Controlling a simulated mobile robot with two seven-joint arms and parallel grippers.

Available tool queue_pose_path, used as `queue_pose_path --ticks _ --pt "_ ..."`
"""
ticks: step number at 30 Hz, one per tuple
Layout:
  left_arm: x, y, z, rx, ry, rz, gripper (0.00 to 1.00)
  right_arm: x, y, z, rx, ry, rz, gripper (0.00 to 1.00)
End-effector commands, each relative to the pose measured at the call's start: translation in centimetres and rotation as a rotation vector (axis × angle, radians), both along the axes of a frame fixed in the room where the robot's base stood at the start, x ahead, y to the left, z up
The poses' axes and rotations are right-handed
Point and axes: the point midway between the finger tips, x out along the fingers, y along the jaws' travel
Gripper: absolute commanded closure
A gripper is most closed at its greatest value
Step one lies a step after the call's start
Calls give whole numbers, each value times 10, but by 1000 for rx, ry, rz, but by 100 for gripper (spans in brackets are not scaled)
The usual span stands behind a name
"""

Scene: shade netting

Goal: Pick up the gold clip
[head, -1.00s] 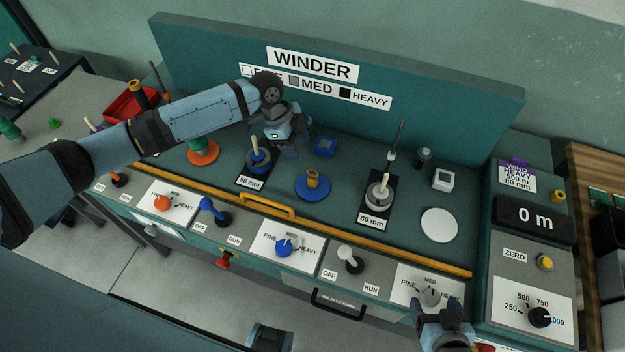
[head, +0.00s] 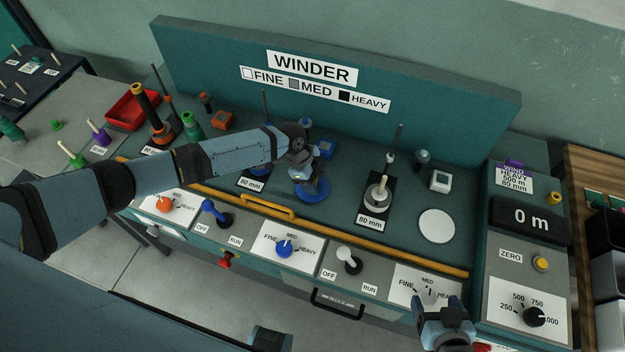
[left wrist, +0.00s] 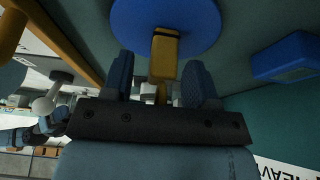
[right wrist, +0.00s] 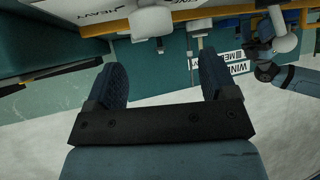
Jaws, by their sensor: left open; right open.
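The gold clip (left wrist: 164,56) stands on a round blue disc (left wrist: 190,15) in the left wrist view. My left gripper (left wrist: 160,66) is open, with a finger on either side of the clip and visible gaps on both sides. In the head view my left gripper (head: 308,186) is over the blue disc (head: 316,195) and hides the clip. My right gripper (head: 443,303) is open and empty at the front of the bench, near the right-hand FINE/MED/HEAVY knob. Its two fingers also show in the right wrist view (right wrist: 162,78).
A small blue box (head: 326,149) stands just behind the disc. A spindle on an 80 mm plate (head: 376,196) is to the right, with a white disc (head: 436,226) beyond it. A yellow rail (head: 340,232) runs along the front. The winder's backboard (head: 420,110) rises behind.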

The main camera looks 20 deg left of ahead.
Motion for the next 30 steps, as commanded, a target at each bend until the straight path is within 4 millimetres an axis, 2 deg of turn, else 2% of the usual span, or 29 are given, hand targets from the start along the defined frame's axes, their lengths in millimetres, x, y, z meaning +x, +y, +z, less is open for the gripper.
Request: queue_pose_path --ticks 5,8,12,13,23,26,30 --pt "0 0 0 0 0 0 47 0 0 0 0 0 0 22" --pt "0 0 0 0 0 0 65 0 0 0 0 0 0 22" --pt "0 0 0 0 0 0 97 0 0 0 0 0 0 22" --pt "0 0 0 0 0 0 100 0 0 0 0 0 0 22" --pt "0 0 3 -1 -1 0 100 0 0 0 0 0 0 22" --pt "0 0 9 -1 -1 -1 100 0 0 -1 0 0 0 22" --pt "1 0 27 -2 -3 -1 100 0 0 -2 0 0 0 22"
